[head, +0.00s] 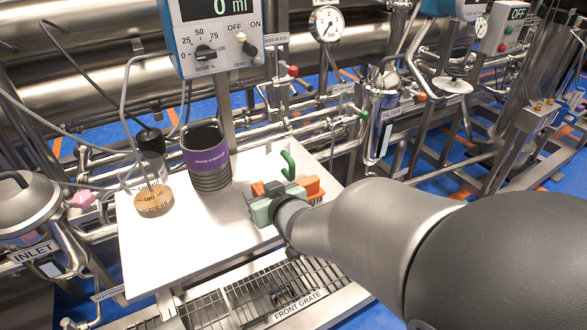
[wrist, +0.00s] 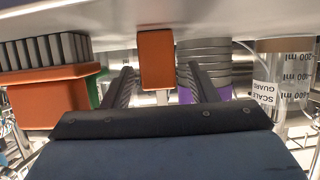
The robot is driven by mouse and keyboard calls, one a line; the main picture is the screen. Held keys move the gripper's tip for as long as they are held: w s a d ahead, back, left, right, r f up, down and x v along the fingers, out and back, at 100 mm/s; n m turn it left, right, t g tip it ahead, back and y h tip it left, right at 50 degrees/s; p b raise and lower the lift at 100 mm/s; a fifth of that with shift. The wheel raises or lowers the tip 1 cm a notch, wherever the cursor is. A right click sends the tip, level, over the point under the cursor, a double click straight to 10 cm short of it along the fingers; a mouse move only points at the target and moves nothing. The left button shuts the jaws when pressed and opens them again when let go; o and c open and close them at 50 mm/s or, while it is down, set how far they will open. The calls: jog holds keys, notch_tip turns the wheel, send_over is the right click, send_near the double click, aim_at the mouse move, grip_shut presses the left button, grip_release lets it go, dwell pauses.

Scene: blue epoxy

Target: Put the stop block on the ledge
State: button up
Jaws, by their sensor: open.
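A small orange block (wrist: 156,58), which looks like the stop block, stands against the white surface and lies between my gripper's fingers in the wrist view. In the head view the orange block (head: 258,188) shows just beyond my gripper (head: 272,205), partly hidden by it. My gripper (wrist: 160,85) is open, with a finger on either side of the block and visible gaps. The white slab (head: 190,245) under these things is the only ledge-like surface I can make out; no label names it.
An orange piece with grey ribs (wrist: 45,90) sits close beside my gripper, near a green hook (head: 288,163). A purple-banded dark canister (head: 206,158) and a beaker (head: 153,195) stand left. A front grate (head: 285,290) lies below. The slab's front left is clear.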

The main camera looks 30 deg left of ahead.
jog(key=shift+x, duration=1)
grip_shut()
